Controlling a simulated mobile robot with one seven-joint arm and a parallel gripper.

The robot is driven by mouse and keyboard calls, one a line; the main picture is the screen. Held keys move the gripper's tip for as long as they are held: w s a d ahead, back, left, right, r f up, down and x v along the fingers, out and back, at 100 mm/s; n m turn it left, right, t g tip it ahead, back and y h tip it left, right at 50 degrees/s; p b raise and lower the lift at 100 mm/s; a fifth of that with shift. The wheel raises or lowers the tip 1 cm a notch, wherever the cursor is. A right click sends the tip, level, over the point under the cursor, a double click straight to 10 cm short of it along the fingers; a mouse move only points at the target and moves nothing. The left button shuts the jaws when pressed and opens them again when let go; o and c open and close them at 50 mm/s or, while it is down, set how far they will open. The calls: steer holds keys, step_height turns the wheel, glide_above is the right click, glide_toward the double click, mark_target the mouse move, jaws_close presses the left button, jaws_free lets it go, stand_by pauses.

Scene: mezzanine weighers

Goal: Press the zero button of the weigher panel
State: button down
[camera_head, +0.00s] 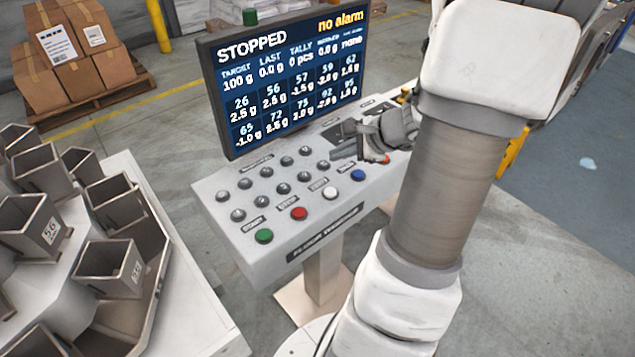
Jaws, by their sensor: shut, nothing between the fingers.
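The weigher panel (235,185) is a light grey console on a post, with a screen (285,80) reading STOPPED and "no alarm". Along its front edge are a green button (264,236), a red button (299,214), a white button (330,193) and a blue button (358,175). Small labels stand behind them; I cannot read for certain which one says zero. My gripper (384,157) is shut and empty over the right part of the panel, right of the blue button and apart from it.
A keypad of grey round keys (267,172) lies left of my gripper. Weigher buckets (110,267) on a white machine stand at lower left. Boxes (75,50) on a pallet stand at the back left. Open floor lies between.

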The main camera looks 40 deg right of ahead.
steer(key=shift+w+a+r, duration=0.15)
steer(key=shift+a, duration=0.05)
stand_by(0.4)
steer(key=b, duration=0.6)
glide_above(335, 193)
step_height(335, 193, down, 8)
steer(key=shift+r, duration=0.1)
steer(key=shift+f+b, duration=0.55)
steer(key=shift+b, duration=0.2)
stand_by(1.0)
steer(key=shift+f+b, duration=0.45)
steer(key=shift+b, duration=0.15)
steer(key=shift+f+b, duration=0.4)
steer(key=shift+b, duration=0.1)
stand_by(0.5)
steer(key=shift+r, duration=0.1)
steer(key=shift+r+p, duration=0.65)
steer(key=shift+r, duration=0.15)
